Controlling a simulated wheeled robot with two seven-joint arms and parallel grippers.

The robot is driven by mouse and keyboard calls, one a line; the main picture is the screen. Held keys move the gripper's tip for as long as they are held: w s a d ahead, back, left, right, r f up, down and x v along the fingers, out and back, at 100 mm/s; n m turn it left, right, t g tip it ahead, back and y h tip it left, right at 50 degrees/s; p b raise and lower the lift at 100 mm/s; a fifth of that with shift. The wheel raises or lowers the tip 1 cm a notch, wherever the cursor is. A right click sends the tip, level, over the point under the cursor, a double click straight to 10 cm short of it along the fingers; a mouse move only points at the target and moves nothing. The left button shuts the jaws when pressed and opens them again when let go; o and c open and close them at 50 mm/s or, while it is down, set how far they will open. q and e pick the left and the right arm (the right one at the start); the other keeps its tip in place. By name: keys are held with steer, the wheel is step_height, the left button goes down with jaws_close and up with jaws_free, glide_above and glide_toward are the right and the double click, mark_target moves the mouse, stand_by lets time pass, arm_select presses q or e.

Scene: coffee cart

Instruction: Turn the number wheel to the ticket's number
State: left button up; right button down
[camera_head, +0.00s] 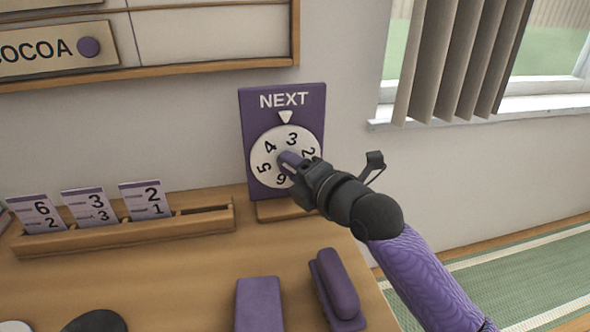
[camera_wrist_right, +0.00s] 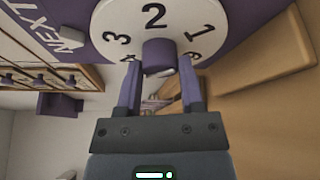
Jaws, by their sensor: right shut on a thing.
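The white number wheel (camera_head: 262,177) is mounted on a purple board (camera_head: 252,110) marked NEXT. A white pointer (camera_head: 285,117) sits above the wheel, with the 3 just below it and slightly to its right. The 4 is to the left and the 2 to the right. My right gripper (camera_head: 291,162) is shut on the purple knob at the wheel's centre and hides part of the dial. In the right wrist view the knob (camera_wrist_right: 160,54) is between the fingers. Ticket cards (camera_head: 41,213) stand in a wooden rack; they read 6 over 2, 3 over 3 and 2 over 1. My left gripper is out of view.
The wooden rack (camera_head: 125,236) has an empty stretch at its right end. A purple block (camera_head: 258,303) and a purple handled item (camera_head: 337,288) lie at the front of the counter. A cocoa sign (camera_head: 60,50) hangs upper left; a window with a blind is at right.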

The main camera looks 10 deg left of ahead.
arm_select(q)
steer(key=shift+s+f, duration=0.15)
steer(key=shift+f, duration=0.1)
arm_select(e)
steer(key=shift+f+m, duration=0.2)
steer(key=shift+m, duration=0.3)
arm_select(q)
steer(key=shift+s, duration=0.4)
arm_select(e)
steer(key=shift+y, duration=0.3)
steer(key=shift+c, duration=1.1)
jaws_free()
steer(key=shift+r, duration=0.1)
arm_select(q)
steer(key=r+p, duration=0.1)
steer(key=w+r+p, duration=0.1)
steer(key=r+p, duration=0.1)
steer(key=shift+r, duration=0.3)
arm_select(e)
steer(key=v, duration=1)
